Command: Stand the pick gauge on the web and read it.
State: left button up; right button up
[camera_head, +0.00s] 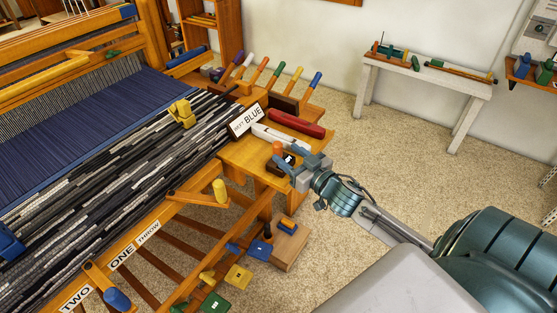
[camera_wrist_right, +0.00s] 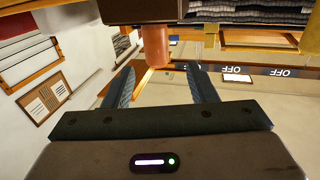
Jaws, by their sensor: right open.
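A dark block with a small white label (camera_head: 289,160) and an orange knob (camera_head: 278,148) sits on the wooden shelf at the loom's right end. It may be the pick gauge, but I cannot tell for sure. My right gripper (camera_head: 297,170) is beside it, open. In the right wrist view the orange knob (camera_wrist_right: 155,45) shows just beyond and between the spread fingertips (camera_wrist_right: 162,82), with a dark brown block (camera_wrist_right: 140,10) above it in the picture. The knob is not gripped. The web (camera_head: 120,150) is the grey and black striped cloth on the loom. My left gripper is out of view.
A yellow block (camera_head: 181,112) sits on the web and a blue one (camera_head: 9,243) at its left edge. A "NEXT BLUE" sign (camera_head: 246,121), a white bar (camera_head: 280,137) and a red bar (camera_head: 296,124) crowd the shelf. Coloured handles stand behind.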

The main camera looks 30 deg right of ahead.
aim_at(274, 144)
jog(key=shift+w+a+f, duration=0.1)
jog(key=shift+w+f, duration=0.05)
jog(key=shift+w, duration=0.85)
jog(key=shift+w+a+f+b, duration=0.15)
jog(key=shift+w+b, duration=0.8)
jog(key=shift+w, duration=1.6)
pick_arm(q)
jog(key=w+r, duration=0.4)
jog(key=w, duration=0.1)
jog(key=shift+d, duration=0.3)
pick_arm(e)
grip_shut()
